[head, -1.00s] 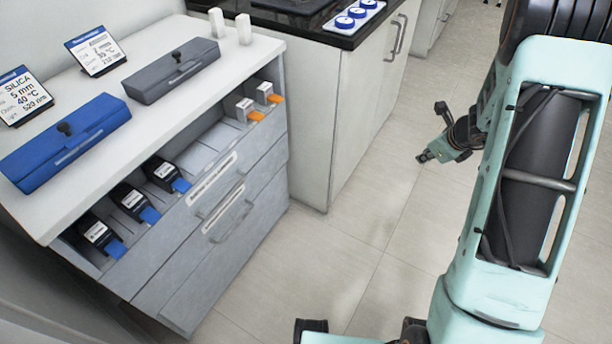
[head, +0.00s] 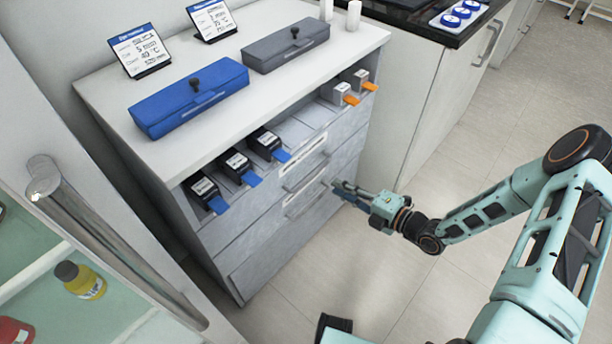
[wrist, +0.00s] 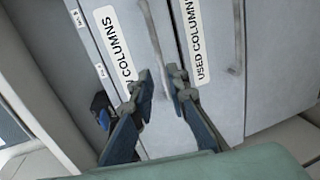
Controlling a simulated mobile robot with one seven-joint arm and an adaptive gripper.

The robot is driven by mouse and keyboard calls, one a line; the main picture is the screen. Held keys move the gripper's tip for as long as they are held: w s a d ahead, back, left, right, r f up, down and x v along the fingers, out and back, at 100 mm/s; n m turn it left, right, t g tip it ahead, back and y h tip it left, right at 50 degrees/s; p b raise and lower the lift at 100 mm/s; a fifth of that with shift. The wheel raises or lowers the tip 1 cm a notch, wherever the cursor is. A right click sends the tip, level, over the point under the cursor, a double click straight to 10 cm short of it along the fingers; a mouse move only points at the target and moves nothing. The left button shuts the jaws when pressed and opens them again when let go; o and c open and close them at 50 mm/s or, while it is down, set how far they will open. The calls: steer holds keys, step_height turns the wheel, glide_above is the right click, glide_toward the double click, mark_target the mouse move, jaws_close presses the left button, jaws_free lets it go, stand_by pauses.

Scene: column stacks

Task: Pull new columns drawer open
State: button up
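The grey cabinet's upper drawer front (head: 268,192) is shut in the head view. Its label reads as "NEW COLUMNS" in the wrist view, partly cut off, on the new columns drawer (wrist: 113,30). Its bar handle (wrist: 151,30) runs down toward the gap between my fingers. My gripper (wrist: 162,80) is open, its two fingertips apart and pointing at the drawer fronts. Whether they touch the handle I cannot tell. In the head view my gripper (head: 336,186) is at the right end of the drawer handles. The "USED COLUMNS" drawer (wrist: 211,100) lies beside it, also shut.
Black cartridges with blue tabs (head: 236,164) and white ones with orange tabs (head: 342,92) sit in slots above the drawers. A blue box (head: 188,98) and grey box (head: 285,47) stand on top. A metal-handled door (head: 110,250) is at left. Floor is clear in front.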

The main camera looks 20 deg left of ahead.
mark_target(314, 174)
steer(key=b+x, duration=0.2)
steer(key=x, duration=0.8)
steer(key=shift+w+a, duration=0.25)
steer(key=shift+a, duration=0.05)
steer(key=shift+c, duration=0.4)
jaws_close()
steer(key=shift+d, duration=0.1)
